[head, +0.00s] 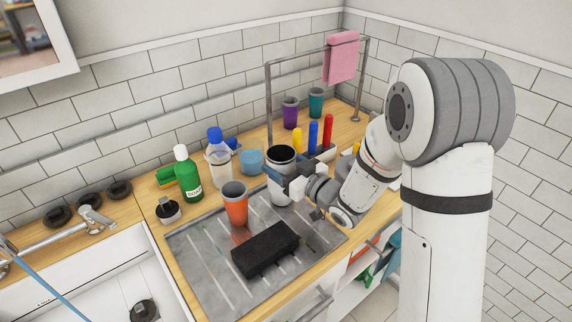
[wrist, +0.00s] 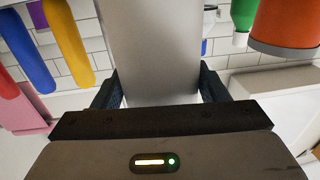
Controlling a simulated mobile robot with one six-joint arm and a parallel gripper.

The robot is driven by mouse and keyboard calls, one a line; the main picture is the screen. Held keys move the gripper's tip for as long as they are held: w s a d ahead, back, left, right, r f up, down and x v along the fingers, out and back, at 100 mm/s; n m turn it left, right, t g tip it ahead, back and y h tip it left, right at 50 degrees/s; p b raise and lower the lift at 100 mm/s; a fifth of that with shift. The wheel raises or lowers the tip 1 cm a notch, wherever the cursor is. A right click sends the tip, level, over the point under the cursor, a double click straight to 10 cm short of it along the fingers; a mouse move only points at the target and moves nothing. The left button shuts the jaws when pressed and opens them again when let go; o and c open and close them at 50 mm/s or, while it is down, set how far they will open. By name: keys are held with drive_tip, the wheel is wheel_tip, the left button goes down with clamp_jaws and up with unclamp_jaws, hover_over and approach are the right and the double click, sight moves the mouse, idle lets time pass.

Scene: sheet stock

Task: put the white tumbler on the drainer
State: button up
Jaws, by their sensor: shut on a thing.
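The white tumbler (head: 281,196) is upright with its dark open mouth up, at the back right part of the drainer. My gripper (head: 289,183) is shut on its side. In the wrist view the tumbler (wrist: 150,50) fills the middle between the two fingers (wrist: 160,92). The drainer (head: 205,264) is a grey ribbed metal sheet beside the sink. I cannot tell whether the tumbler's base touches it or hangs just above.
An orange tumbler (head: 235,207) and a black block (head: 265,250) stand on the drainer. Behind are a green bottle (head: 187,178), a blue-capped bottle (head: 219,170) and a blue tumbler (head: 251,160). A rack with coloured upright items stands beyond. The drainer's front left is bare.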

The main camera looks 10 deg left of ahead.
drive_tip(key=shift+f, duration=0.15)
drive_tip(key=o, duration=1.5)
drive_tip(key=shift+s+d+r, duration=0.1)
drive_tip(key=shift+r, duration=0.15)
drive_tip(key=b+v, duration=0.2)
drive_tip(key=v, duration=0.9)
drive_tip(key=shift+s+d+f, duration=0.1)
drive_tip(key=shift+s+d, duration=0.15)
drive_tip(key=shift+d, duration=0.1)
